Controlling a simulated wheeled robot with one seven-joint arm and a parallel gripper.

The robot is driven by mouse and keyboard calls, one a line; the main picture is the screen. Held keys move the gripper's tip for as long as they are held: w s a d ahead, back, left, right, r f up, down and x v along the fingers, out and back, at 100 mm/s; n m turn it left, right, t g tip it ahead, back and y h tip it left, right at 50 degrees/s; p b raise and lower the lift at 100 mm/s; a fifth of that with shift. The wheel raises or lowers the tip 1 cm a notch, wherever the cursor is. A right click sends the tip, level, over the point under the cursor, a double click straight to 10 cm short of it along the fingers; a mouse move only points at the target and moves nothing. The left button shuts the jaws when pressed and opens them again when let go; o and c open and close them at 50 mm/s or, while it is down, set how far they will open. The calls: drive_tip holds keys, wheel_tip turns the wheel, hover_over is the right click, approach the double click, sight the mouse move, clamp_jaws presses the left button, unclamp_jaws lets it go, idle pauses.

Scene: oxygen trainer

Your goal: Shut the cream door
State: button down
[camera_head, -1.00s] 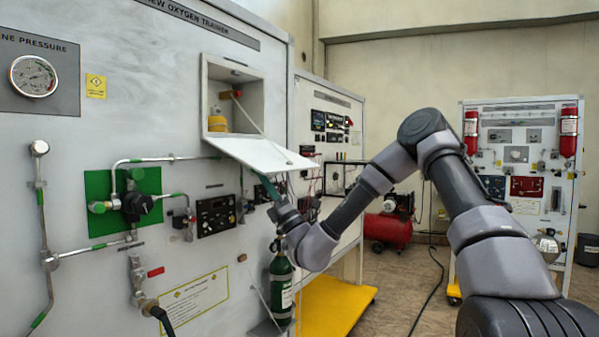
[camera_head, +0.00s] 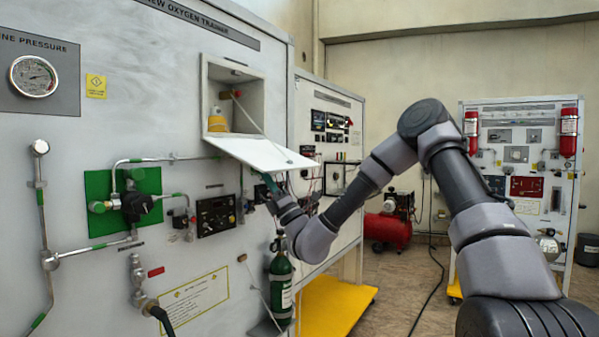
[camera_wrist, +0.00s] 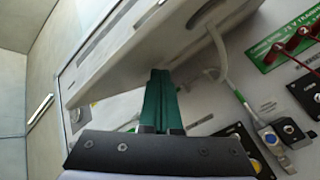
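The cream door (camera_head: 262,153) is a flat flap hinged along the bottom of a box-shaped recess (camera_head: 232,97) in the grey-white panel. It hangs open, sticking out from the panel and sloping slightly down toward its outer edge. A thin cord runs from the recess to the door. My gripper (camera_head: 267,183) is beneath the door. In the wrist view the door's underside (camera_wrist: 150,50) fills the upper middle. The green fingers (camera_wrist: 160,78) are together with nothing visible between them, and their tips reach the underside; whether they touch it I cannot tell.
A yellow-based object (camera_head: 217,122) sits inside the recess. Pipes and a green plate (camera_head: 98,185) project from the panel to the left. A green cylinder (camera_head: 281,285) stands below my gripper. A yellow platform (camera_head: 335,308) lies right of it.

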sight(261, 158)
drive_tip(key=shift+w+a+r, duration=0.1)
drive_tip(key=shift+a+r, duration=0.05)
drive_tip(key=shift+r, duration=0.9)
drive_tip(key=shift+w+a+r, duration=0.1)
drive_tip(key=shift+a+r, duration=0.05)
drive_tip(key=shift+r, duration=0.9)
drive_tip(key=shift+s+d+r, duration=0.1)
drive_tip(key=shift+d+r, duration=0.05)
drive_tip(key=shift+r, duration=1.6)
